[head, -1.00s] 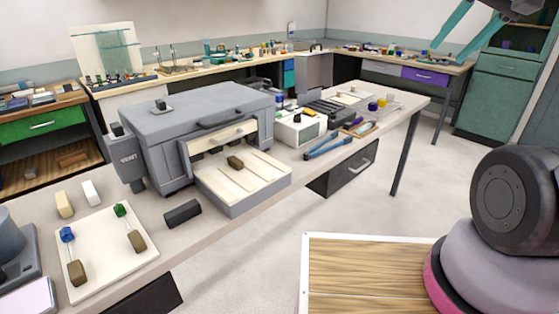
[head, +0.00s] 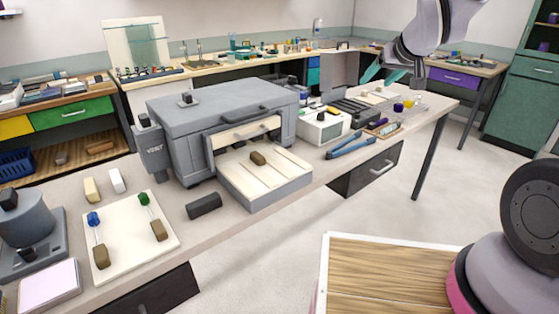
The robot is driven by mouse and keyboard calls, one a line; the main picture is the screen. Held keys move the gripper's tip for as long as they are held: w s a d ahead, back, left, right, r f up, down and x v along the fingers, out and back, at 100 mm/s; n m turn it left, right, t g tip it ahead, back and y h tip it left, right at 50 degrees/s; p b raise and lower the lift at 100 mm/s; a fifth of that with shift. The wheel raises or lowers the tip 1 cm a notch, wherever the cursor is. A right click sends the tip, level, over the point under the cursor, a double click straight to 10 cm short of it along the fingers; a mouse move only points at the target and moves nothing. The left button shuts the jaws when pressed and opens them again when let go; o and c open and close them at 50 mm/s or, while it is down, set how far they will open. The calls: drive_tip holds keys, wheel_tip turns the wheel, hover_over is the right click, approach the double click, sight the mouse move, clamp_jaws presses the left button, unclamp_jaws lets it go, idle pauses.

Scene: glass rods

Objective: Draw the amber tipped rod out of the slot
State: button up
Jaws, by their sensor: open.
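A grey kiln-like box (head: 222,112) stands on the bench with a low slot in its front and a cream grooved shelf (head: 285,178) before it. A brown block handle (head: 258,158) lies on the shelf near the slot, apparently the end of a rod. No amber tip shows there; the rest of that rod is hidden or too small to tell. My gripper (head: 391,78), with teal fingers, is open and seems empty. It appears in the upper right, over the bench's far end in the picture, well away from the handle.
A cream board (head: 130,262) at the left holds a blue-tipped rod (head: 97,232) and a green-tipped rod (head: 150,212). A dark block (head: 203,206) lies before the box. Blue-handled pliers (head: 352,146) and a white device (head: 322,128) stand to the right.

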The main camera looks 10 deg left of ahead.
drive_tip(key=w+a+f+n+y, duration=0.2)
drive_tip(key=a+f, duration=0.5)
drive_tip(key=n+y, duration=0.5)
approach(261, 158)
drive_tip(key=shift+w+d+r, duration=0.25)
drive_tip(key=shift+w+d, duration=0.05)
drive_tip(key=shift+w, duration=0.15)
drive_tip(key=shift+s+a+f, duration=0.25)
drive_tip(key=shift+s+a, duration=0.05)
drive_tip(key=shift+s, duration=0.05)
drive_tip(key=x, duration=1)
drive_tip(key=shift+w+a+f, duration=0.15)
drive_tip(key=shift+w+a, duration=0.1)
drive_tip(key=shift+a, duration=0.05)
clamp_jaws()
